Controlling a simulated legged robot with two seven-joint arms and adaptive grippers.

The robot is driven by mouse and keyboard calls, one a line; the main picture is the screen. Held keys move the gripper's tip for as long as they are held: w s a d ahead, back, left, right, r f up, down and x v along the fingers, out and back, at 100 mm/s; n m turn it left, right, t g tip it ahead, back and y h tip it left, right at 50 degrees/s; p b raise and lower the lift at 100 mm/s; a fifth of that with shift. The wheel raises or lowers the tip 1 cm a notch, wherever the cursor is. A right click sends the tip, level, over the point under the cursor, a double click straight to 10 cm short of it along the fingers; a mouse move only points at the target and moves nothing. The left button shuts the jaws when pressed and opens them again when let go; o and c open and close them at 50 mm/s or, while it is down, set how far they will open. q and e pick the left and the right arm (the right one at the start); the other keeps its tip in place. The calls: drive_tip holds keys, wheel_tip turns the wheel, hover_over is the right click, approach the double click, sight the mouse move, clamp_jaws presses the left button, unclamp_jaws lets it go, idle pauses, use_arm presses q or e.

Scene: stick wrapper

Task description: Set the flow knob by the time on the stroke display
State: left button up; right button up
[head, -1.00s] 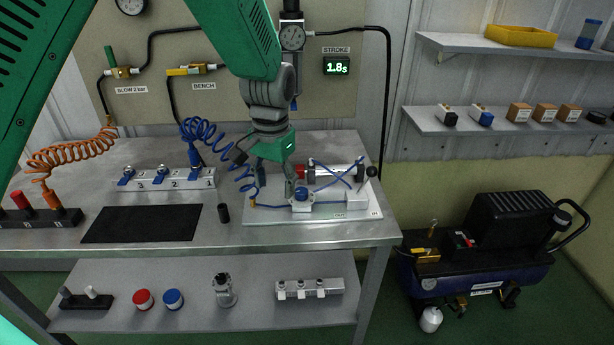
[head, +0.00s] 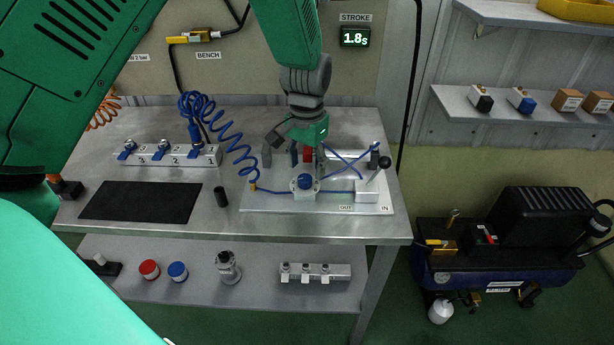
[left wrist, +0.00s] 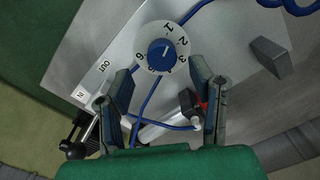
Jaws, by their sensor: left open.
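The flow knob is a blue cap on a white numbered dial (left wrist: 165,49); in the head view the blue knob (head: 305,181) sits at the front of the light board (head: 270,207). The stroke display (head: 355,37) on the back wall reads 1.8s in green. My left gripper (left wrist: 165,93) is open and points down above the board; in the wrist view the knob lies beyond its fingertips, roughly centred between them, and nothing is held. It also shows in the head view (head: 306,165), just behind the knob. My right gripper is not in view.
A lever with a black ball (head: 384,162) stands at the board's right. Blue tubing crosses the board, partly hidden by my gripper. A small black cylinder (head: 220,196) and black mat (head: 140,202) lie left. A valve manifold (head: 170,155) stands behind the mat.

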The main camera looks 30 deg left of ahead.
sight(306, 177)
use_arm(q)
wheel_tip(306, 177, down, 2)
drive_tip(key=shift+s+d+f, duration=0.1)
drive_tip(key=shift+s+f, duration=0.05)
drive_tip(key=shift+f, duration=0.4)
drive_tip(key=shift+a+f, duration=0.35)
drive_tip(key=shift+a, duration=0.1)
drive_tip(key=shift+d, duration=0.15)
drive_tip(key=c, duration=1)
clamp_jaws()
drive_tip(key=shift+d, duration=0.1)
drive_tip(key=shift+c, duration=0.6)
unclamp_jaws()
drive_tip(key=shift+r, duration=0.1)
